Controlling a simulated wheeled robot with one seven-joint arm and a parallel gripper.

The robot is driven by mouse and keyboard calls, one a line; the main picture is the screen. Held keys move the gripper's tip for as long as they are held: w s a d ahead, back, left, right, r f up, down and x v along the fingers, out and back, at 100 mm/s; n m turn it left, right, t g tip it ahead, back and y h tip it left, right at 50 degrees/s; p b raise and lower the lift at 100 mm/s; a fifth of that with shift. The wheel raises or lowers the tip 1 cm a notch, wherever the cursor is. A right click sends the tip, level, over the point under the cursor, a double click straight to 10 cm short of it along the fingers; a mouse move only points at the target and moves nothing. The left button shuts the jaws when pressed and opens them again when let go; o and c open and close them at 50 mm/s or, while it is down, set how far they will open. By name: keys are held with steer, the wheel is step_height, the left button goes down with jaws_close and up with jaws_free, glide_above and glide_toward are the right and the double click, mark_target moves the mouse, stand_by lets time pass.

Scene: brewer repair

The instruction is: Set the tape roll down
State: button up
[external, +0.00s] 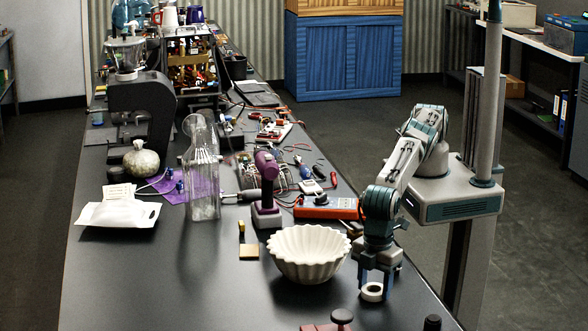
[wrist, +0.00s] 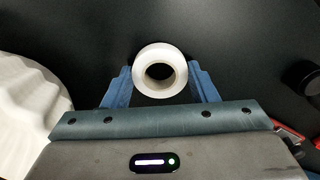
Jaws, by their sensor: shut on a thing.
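The white tape roll (wrist: 160,53) is a small ring with a dark hole, seen from above in the wrist view. My gripper (wrist: 160,80) is shut on it, with one blue finger on each side. In the external view the tape roll (external: 372,292) shows at the fingertips of my gripper (external: 376,284), near the right edge of the dark table (external: 200,295). The roll is low over the table; I cannot tell whether it touches the surface.
A white fluted bowl (external: 308,254) stands just left of my gripper. Bare table lies ahead of the roll in the wrist view.

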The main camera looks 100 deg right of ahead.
mark_target(374, 289)
steer(key=shift+f, duration=0.15)
steer(key=o, duration=1)
step_height(374, 289, up, 8)
steer(key=shift+f+p, duration=0.1)
steer(key=shift+p, duration=0.6)
